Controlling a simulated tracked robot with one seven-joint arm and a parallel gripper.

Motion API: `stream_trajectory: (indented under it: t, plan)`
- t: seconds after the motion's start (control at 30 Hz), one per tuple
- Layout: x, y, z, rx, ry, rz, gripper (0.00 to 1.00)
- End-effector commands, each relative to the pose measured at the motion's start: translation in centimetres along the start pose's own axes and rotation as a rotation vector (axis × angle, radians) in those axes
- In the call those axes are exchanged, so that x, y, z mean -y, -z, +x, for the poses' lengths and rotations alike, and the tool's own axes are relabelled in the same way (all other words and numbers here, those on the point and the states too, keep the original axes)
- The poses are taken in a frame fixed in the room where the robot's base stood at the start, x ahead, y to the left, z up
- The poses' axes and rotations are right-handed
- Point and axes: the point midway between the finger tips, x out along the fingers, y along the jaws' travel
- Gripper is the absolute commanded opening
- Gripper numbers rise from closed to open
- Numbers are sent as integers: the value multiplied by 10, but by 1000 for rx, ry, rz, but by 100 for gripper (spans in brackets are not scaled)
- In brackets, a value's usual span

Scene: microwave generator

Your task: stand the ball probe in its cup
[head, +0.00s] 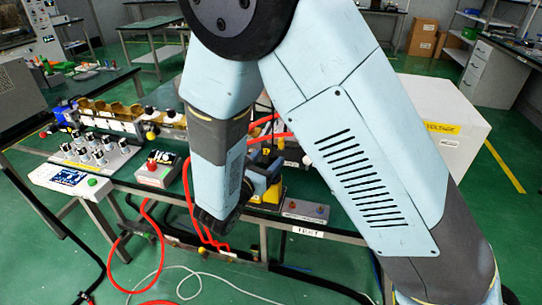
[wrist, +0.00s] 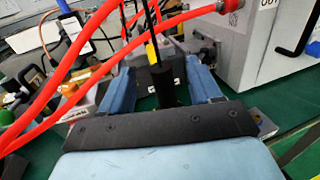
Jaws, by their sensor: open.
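My gripper shows in the wrist view (wrist: 161,74) with its two blue fingers apart. A dark upright cylinder (wrist: 164,88) stands between them, with a yellow piece (wrist: 152,52) and thin black rods above it. Gaps show on both sides of the cylinder. I cannot tell for sure whether this is the ball probe or its cup. In the head view my gripper (head: 264,178) is low over the bench, partly hidden by my arm, beside something yellow (head: 269,191). No ball tip can be made out there.
Thick red cables (wrist: 95,70) cross the wrist view close to the left finger. A pale box (wrist: 245,45) stands behind on the right. In the head view, a knob panel (head: 97,152), a red-button box (head: 158,170) and a small grey block (head: 305,211) line the bench.

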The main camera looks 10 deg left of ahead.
Motion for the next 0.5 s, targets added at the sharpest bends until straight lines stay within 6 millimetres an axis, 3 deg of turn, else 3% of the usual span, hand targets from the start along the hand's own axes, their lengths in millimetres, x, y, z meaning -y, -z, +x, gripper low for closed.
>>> stream_trajectory:
  t: [0.3, 0.5]
  plan:
    - [-1, 1, -64, -1, -3, 0, 63]
    - [0, 1, -92, -1, -1, -1, 63]
